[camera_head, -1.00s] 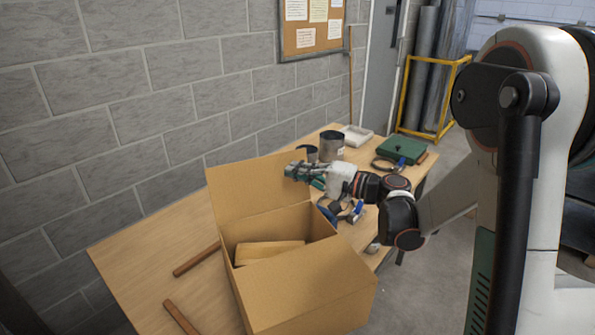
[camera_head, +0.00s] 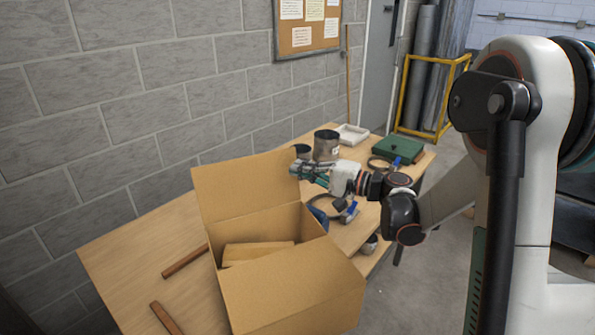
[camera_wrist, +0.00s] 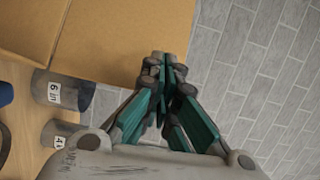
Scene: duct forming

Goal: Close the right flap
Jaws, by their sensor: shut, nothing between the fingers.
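An open cardboard box (camera_head: 250,300) stands on the table. Its wall-side flap (camera_head: 240,185) stands up, leaning back a little. Its near flap (camera_head: 295,290) slopes outward and down. I cannot tell for sure which one the task calls right. My gripper (camera_head: 296,170) is at the right edge of the wall-side flap, shut and empty. In the wrist view my shut fingers (camera_wrist: 166,75) overlap the edge of a cardboard panel (camera_wrist: 120,40). Whether they touch it I cannot tell. A tan block (camera_head: 257,252) lies inside the box.
Two metal cans, the larger (camera_head: 326,146) and the smaller (camera_head: 303,152), stand behind my gripper. A white tray (camera_head: 350,135) and a green case (camera_head: 398,149) lie further back. Wooden bars (camera_head: 185,261) lie left of the box. The block wall (camera_head: 120,110) runs close behind the table.

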